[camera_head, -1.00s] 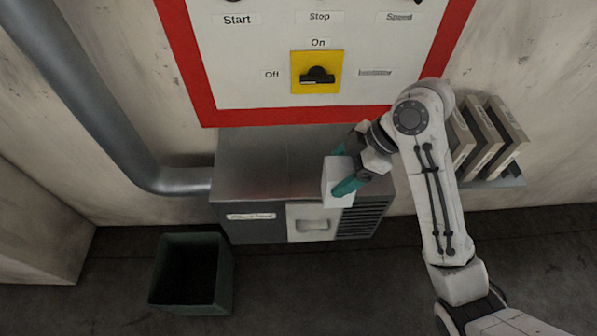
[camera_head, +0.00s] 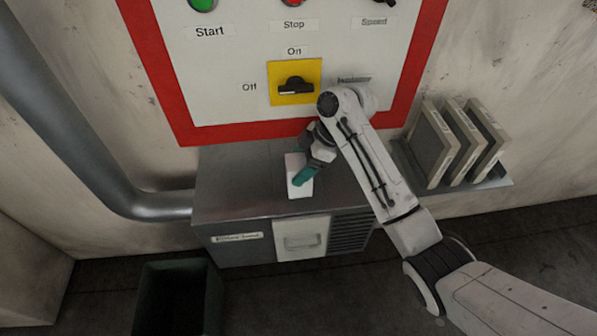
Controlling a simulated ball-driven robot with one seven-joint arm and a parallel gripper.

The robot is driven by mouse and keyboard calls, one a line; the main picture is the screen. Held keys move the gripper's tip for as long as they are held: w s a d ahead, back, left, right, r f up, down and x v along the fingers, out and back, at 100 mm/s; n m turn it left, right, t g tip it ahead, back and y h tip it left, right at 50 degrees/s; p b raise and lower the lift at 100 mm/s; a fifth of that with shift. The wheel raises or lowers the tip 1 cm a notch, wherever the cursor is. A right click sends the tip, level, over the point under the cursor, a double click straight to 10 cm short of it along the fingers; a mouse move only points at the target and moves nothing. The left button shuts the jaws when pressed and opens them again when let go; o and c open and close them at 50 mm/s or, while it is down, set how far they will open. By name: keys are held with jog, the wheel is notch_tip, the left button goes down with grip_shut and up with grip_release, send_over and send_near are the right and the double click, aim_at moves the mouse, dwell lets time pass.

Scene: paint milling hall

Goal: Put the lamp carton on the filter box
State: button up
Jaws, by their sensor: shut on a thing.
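The lamp carton is a small white box (camera_head: 294,168) over the middle of the filter box's top. The filter box is a grey metal cabinet (camera_head: 232,190) against the wall, with a label, a pale handle panel and a louvred grille on its front. My gripper (camera_head: 303,172), with teal fingers, is shut on the carton from the right. The carton looks upright. I cannot tell whether its base touches the filter box's top or is a little above it. One finger is mostly hidden behind the carton.
A red-framed control panel (camera_head: 183,110) with a yellow switch (camera_head: 295,72) is on the wall just above the filter box. A shelf of binders (camera_head: 460,145) is at right, a pipe (camera_head: 75,135) at left. A dark open bin (camera_head: 178,298) stands on the floor at front left.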

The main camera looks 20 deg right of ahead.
jog(key=shift+w+f, duration=0.35)
jog(key=shift+f, duration=0.1)
jog(key=shift+f+p, duration=0.4)
jog(key=shift+f, duration=1.05)
jog(key=shift+f, duration=0.15)
jog(key=o, duration=1.1)
jog(key=b+v, duration=0.1)
jog(key=v, duration=1.1)
